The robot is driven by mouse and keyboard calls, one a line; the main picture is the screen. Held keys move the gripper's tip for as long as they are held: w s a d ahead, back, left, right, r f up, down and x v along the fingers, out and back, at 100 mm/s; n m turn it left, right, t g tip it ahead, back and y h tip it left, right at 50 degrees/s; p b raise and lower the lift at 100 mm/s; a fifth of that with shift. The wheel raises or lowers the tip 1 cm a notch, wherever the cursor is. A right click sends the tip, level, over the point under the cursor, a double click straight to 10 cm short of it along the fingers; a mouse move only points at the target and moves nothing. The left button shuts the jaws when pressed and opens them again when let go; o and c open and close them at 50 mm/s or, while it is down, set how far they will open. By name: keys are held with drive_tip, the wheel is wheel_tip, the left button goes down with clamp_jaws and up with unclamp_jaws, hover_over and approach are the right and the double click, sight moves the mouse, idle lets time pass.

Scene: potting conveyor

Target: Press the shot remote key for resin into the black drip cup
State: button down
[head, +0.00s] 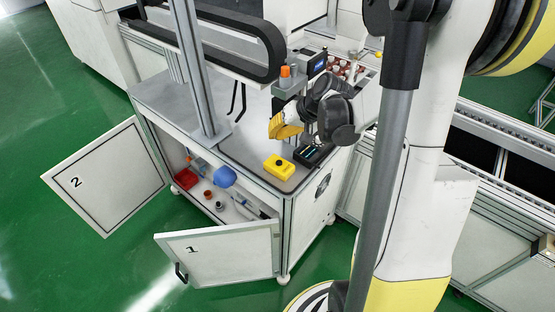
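A yellow box with a dark round button (279,167) sits at the front edge of the grey worktop. A dark flat box with small light marks (313,153) lies just right of it. I cannot read which one is the shot remote. My gripper (280,128), yellow at its end, is above the worktop, behind the yellow box and apart from it. Its fingers are too small to tell open or shut, and no held thing shows. Small dark cup-like pieces (219,205) stand on the lower shelf; I cannot tell whether one is the drip cup.
Cabinet doors marked 1 (215,255) and 2 (105,178) stand open. The shelf holds a red tray (185,178) and a blue rounded thing (222,176). A grey post (192,70) and an orange-capped unit (285,77) rise above the worktop. Green floor is free at left.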

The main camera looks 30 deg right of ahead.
sight(276, 163)
drive_tip(key=shift+f, duration=0.1)
wheel_tip(276, 163, down, 9)
drive_tip(key=b, duration=0.7)
drive_tip(key=shift+r, duration=0.2)
idle(1.1)
drive_tip(key=shift+f+b, duration=0.4)
drive_tip(key=shift+b, duration=0.05)
drive_tip(key=shift+f+b, duration=0.45)
idle(0.5)
drive_tip(key=shift+r, duration=0.1)
drive_tip(key=shift+r+p, duration=0.65)
drive_tip(key=shift+r, duration=0.15)
